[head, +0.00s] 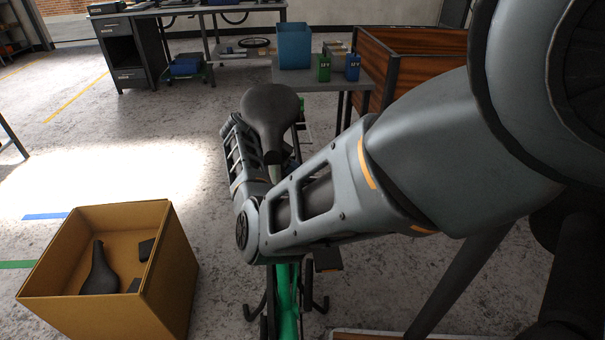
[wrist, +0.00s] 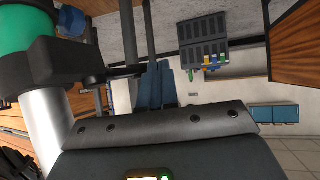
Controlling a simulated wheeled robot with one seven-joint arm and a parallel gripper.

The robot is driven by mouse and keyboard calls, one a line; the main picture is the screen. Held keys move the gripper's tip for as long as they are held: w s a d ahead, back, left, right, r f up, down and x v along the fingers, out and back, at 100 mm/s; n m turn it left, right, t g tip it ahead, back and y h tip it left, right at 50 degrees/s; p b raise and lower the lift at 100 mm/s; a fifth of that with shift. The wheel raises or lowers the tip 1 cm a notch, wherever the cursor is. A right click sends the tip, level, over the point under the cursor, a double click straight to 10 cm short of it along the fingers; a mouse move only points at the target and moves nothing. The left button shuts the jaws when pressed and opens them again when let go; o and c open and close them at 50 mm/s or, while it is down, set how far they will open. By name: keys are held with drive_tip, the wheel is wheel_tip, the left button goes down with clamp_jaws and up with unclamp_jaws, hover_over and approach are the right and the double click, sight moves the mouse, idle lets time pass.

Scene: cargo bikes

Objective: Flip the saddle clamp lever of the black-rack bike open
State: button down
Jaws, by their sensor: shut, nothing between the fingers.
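A green-framed bike (head: 288,300) stands in front of me in the head view, with a black saddle (head: 270,112) on its seatpost. My arm covers its middle, so the clamp and rack cannot be made out there. In the wrist view, the green tube (wrist: 22,28) meets a black clamp collar (wrist: 58,66) around the silver seatpost (wrist: 44,118). A dark lever-like bar (wrist: 120,72) sticks out right from the collar. My gripper (wrist: 160,72) is shut and empty, its blue-grey fingers together near the bar's end; contact cannot be told. The gripper is hidden in the head view.
A cardboard box (head: 178,262) holding a loose saddle (head: 99,270) stands at left. Behind the bike are a grey table (head: 318,77) with a blue bin (head: 294,45), and a wooden cargo box (head: 425,48). The floor at left is mostly clear.

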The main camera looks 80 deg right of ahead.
drive_tip(key=shift+w+a, duration=0.35)
drive_tip(key=shift+w, duration=0.25)
drive_tip(key=shift+w+r, duration=0.1)
